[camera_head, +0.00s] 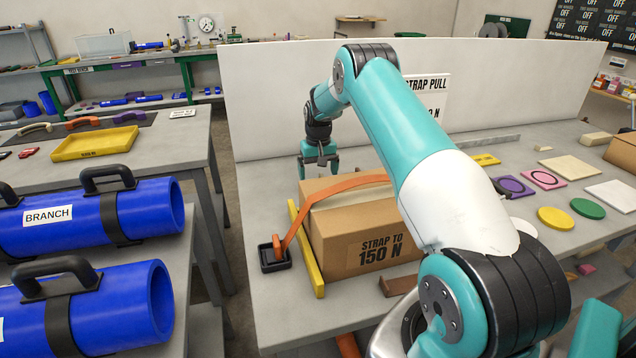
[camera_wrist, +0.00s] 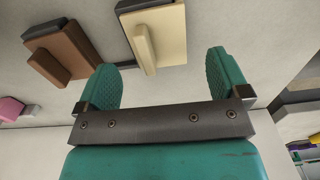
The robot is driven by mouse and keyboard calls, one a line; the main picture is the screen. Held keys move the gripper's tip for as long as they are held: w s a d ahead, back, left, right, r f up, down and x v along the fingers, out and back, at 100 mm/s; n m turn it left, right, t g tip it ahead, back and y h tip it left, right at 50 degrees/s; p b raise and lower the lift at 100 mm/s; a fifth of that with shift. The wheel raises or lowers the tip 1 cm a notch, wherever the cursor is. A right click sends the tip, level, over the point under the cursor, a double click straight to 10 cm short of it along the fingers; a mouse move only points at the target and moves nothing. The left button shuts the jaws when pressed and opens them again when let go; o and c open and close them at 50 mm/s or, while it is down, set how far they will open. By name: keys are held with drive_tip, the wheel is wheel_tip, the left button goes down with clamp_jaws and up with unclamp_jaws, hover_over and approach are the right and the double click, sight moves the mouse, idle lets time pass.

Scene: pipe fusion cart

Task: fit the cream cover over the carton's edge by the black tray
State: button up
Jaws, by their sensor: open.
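The cream cover (camera_wrist: 158,38) shows in the wrist view with a raised cream grip bar on it, ahead of my fingertips and roughly between them, not touching either. I cannot pick it out in the head view. My gripper (camera_wrist: 172,82) is open and empty; in the head view it (camera_head: 319,158) is low behind the carton, pointing down. The carton (camera_head: 375,240) stands on the grey table. An orange strap (camera_head: 335,190) crosses its top and runs down its left side to the black tray (camera_head: 273,258). A yellow strip (camera_head: 306,250) stands along the carton's left side.
A brown piece (camera_wrist: 72,52) with a similar bar lies left of the cream cover in the wrist view. A white panel (camera_head: 265,110) stands behind the table. Coloured discs and plates, such as a green disc (camera_head: 587,208), lie right of my arm.

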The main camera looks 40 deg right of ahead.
drive_tip(key=shift+s+f, duration=0.1)
drive_tip(key=shift+f, duration=1.4)
drive_tip(key=c, duration=1)
drive_tip(key=shift+r, duration=0.1)
